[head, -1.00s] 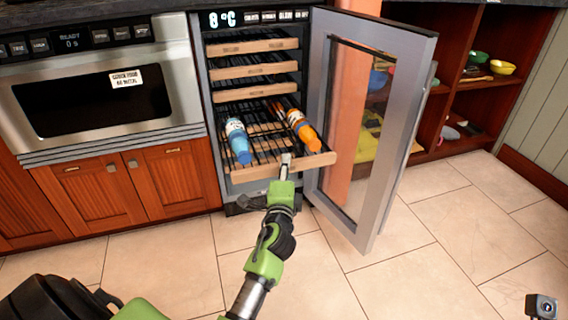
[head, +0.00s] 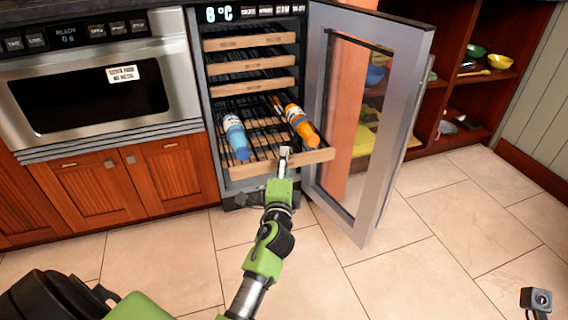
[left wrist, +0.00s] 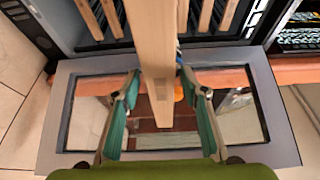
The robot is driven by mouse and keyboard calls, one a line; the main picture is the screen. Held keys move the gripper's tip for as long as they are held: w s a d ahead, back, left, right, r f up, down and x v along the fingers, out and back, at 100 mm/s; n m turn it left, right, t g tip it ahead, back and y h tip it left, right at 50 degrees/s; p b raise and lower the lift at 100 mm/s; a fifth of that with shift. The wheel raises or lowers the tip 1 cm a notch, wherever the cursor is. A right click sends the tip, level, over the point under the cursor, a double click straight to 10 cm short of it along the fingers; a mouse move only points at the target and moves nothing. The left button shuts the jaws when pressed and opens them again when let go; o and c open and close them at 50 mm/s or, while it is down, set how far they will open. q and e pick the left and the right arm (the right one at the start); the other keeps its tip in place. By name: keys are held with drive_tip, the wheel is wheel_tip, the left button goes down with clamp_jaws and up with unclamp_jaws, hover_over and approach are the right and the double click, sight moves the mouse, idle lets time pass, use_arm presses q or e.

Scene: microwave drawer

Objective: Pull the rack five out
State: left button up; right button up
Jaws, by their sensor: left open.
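A wooden-front wire rack (head: 250,171) sticks out of the open wine cooler (head: 210,100), below three wooden-front racks that are pushed in. A blue bottle (head: 235,137) and an orange bottle (head: 301,126) lie on it. I cannot tell its number from the pictures. My left gripper (head: 284,153) is at the front edge of this rack, right of its middle. In the left wrist view, the open fingers (left wrist: 159,78) stand on either side of the wooden front board (left wrist: 156,35), with gaps visible beside it. My right gripper is not in view.
The cooler's glass door (head: 365,120) stands wide open just right of the rack. An oven (head: 100,80) and wooden cabinets (head: 170,175) are on the left. Open shelves (head: 470,90) are on the right. The tiled floor (head: 420,270) in front is clear.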

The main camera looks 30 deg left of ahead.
use_arm(q)
drive_tip(key=v, duration=0.7)
drive_tip(key=shift+d, duration=0.1)
